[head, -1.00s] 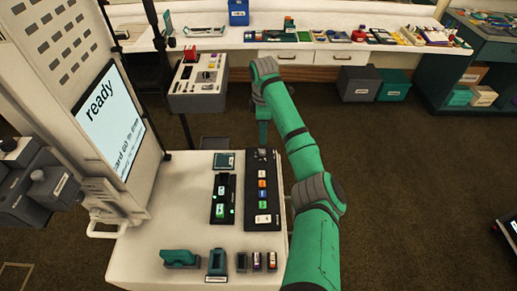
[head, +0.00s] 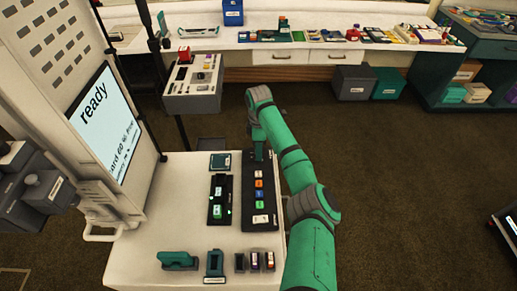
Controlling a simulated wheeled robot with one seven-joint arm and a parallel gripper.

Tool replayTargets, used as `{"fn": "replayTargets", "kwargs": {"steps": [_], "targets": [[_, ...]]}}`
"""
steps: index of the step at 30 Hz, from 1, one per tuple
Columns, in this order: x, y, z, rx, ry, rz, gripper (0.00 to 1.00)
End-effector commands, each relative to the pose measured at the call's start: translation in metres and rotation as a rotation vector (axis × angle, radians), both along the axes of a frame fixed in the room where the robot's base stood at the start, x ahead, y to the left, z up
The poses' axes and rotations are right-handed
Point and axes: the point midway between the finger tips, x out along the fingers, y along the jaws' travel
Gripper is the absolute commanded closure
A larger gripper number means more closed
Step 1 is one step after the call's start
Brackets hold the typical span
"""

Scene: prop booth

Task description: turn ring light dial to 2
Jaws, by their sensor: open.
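My gripper (head: 259,156) is at the far end of the black panel (head: 247,221) on the white table, pointing down. Its fingers are small and dark here, and it looks open. A column of small coloured keys (head: 259,184) runs down the panel. The panel's far end, where a dark knob-like shape showed earlier, is now mostly covered by my gripper. I cannot tell whether that shape is the ring light dial, what it is set to, or whether my fingers touch it.
A black slotted unit (head: 214,212) lies left of the panel. Small holders (head: 215,263) line the table's near edge. A tall white cabinet with a "ready" screen (head: 108,122) stands left. A grey control box (head: 194,98) is beyond the table.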

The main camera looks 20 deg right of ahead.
Motion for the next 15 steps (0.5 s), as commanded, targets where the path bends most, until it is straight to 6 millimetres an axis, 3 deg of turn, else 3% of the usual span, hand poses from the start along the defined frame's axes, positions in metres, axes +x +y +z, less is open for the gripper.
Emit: {"fn": "replayTargets", "kwargs": {"steps": [1, 6, 15], "targets": [[0.0000, 0.0000, 0.0001, 0.000, 0.000, 0.000, 0.64], [0.0000, 0.0000, 0.0003, 0.000, 0.000, 0.000, 1.00], [0.0000, 0.0000, 0.0005, 0.001, 0.000, -0.026, 1.00]]}}
